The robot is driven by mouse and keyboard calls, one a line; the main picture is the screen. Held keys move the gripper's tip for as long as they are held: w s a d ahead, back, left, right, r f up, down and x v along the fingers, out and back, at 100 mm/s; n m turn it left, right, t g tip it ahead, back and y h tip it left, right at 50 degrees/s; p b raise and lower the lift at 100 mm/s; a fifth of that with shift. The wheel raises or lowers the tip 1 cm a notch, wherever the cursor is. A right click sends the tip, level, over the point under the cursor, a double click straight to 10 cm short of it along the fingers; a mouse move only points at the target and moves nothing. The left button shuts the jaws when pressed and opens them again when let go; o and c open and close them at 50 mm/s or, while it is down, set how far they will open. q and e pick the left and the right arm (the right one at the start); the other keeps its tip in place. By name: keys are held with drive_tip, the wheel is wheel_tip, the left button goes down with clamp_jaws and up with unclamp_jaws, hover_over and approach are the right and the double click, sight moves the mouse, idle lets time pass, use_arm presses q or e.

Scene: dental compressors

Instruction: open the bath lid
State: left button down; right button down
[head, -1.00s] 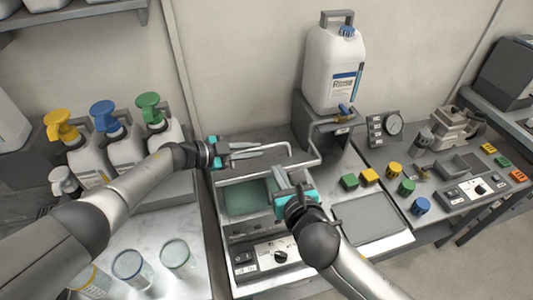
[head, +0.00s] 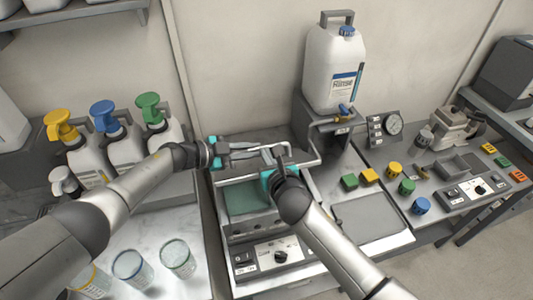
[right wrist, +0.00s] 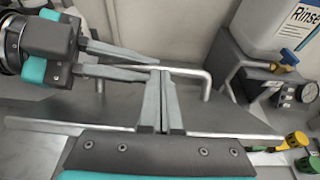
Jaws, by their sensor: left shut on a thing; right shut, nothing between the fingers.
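The bath (head: 247,200) is in the middle of the head view, with green liquid showing at its front. The grey lid (right wrist: 225,118) lies over the back part, with a bent silver handle bar (right wrist: 203,78) rising from it. My left gripper (head: 258,152) reaches in from the left and is shut on the handle bar; its fingers (right wrist: 150,70) also show in the right wrist view. My right gripper (head: 273,150) is shut and empty, beside the left fingertips and above the lid. Its fingers (right wrist: 163,100) hide part of the handle. Whether they touch it I cannot tell.
A control panel with a black knob (head: 280,256) is on the bath's front. A white rinse canister (head: 334,75) stands behind right. Pump bottles (head: 160,125) and glass beakers (head: 178,260) are at left. Coloured knobs (head: 395,170) and a bare tray (head: 370,217) are at right.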

drive_tip(key=shift+w, duration=0.2)
idle(0.3)
drive_tip(key=shift+w+a+r, duration=0.2)
drive_tip(key=shift+w, duration=0.4)
use_arm(q)
drive_tip(key=shift+s+d+f, duration=0.1)
drive_tip(key=shift+s, duration=0.05)
use_arm(e)
drive_tip(key=shift+d, duration=0.1)
use_arm(q)
drive_tip(key=c, duration=0.8)
unclamp_jaws()
drive_tip(key=shift+c, duration=0.2)
